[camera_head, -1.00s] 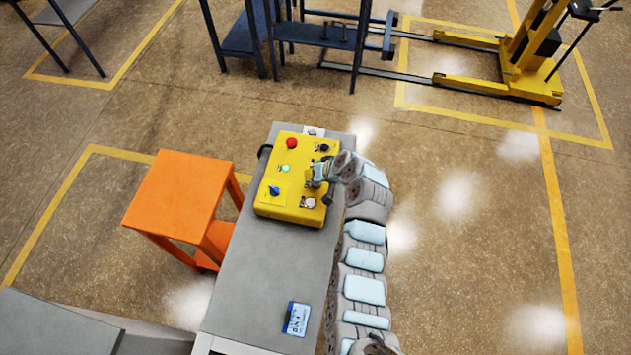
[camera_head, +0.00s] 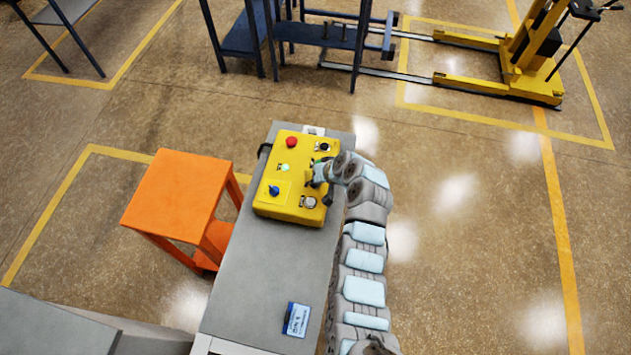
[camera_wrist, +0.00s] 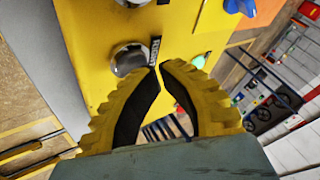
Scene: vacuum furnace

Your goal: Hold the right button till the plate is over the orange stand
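The yellow control box (camera_head: 296,178) lies on a grey bench. It has a red button (camera_head: 291,142), a lit green lamp (camera_head: 284,167), a blue knob (camera_head: 274,190), a dark button (camera_head: 324,147) and another round button (camera_head: 308,202) along its right side. My gripper (camera_head: 313,179) is over the right part of the box, between these last two. In the wrist view, my gripper (camera_wrist: 160,68) has its tips nearly together, with nothing between them, just beside a silver-rimmed button (camera_wrist: 130,58). Contact cannot be told. The orange stand (camera_head: 180,195) is left of the bench, its top bare. I cannot identify the plate.
The grey bench (camera_head: 262,285) has a blue-and-white card (camera_head: 296,319) near its front. Blue metal frames (camera_head: 320,35) and a yellow lift truck (camera_head: 525,65) stand at the back. The floor on the right is open.

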